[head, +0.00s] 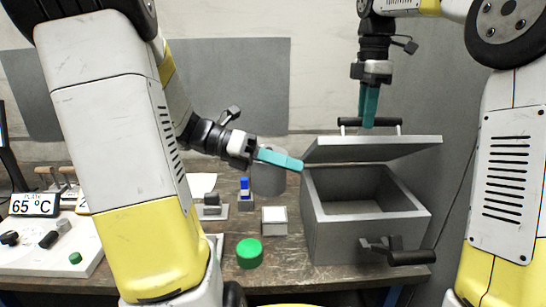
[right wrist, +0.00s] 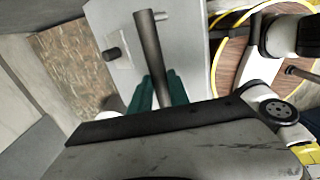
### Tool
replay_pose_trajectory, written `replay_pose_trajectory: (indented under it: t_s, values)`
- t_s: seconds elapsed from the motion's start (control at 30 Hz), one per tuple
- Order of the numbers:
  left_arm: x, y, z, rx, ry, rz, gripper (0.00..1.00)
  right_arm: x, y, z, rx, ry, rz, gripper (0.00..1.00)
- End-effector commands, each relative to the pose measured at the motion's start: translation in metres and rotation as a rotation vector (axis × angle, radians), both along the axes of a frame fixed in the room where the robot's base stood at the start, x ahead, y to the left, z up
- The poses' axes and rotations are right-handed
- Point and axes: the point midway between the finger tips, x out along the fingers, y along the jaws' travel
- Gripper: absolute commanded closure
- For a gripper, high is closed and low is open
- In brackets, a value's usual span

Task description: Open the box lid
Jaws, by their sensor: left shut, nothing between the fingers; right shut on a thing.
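The grey box (head: 345,240) stands on the bench at the right, and its empty-looking inside shows. Its grey lid (head: 372,148) is raised and sits above the rear of the opening. A black bar handle (head: 350,121) is on top of the lid; it also shows as a dark bar in the right wrist view (right wrist: 150,50). My right gripper (head: 369,120) points down from above, its teal fingers shut on the lid handle. My left gripper (head: 299,165) is shut and empty, its teal tips at the lid's left edge; I cannot tell if they touch.
A black handle (head: 405,257) sticks out from the box front. Left of the box are a green cap (head: 249,253), a small white-topped block (head: 274,220), a blue item (head: 244,188) and a grey cylinder (head: 268,180). A 65 °C display (head: 35,205) stands far left.

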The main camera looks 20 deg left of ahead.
Motion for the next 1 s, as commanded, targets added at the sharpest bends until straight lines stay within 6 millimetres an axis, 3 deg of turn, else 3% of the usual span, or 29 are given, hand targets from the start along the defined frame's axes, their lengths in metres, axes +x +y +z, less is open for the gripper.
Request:
replay_pose_trajectory:
  t_s: [0.17, 0.43, 1.0]
  values:
    - [0.003, -0.037, -0.010, 0.000, 0.000, -0.004, 1.00, 0.003, 0.001, -0.004, 0.001, -0.002, 0.000, 1.00]
    - [0.023, -0.030, 0.017, 0.002, -0.003, 0.001, 1.00, 0.003, 0.001, -0.004, 0.001, -0.002, 0.000, 1.00]
    - [0.032, -0.028, 0.030, 0.003, -0.005, -0.001, 1.00, 0.003, 0.001, -0.004, 0.001, -0.002, 0.000, 1.00]
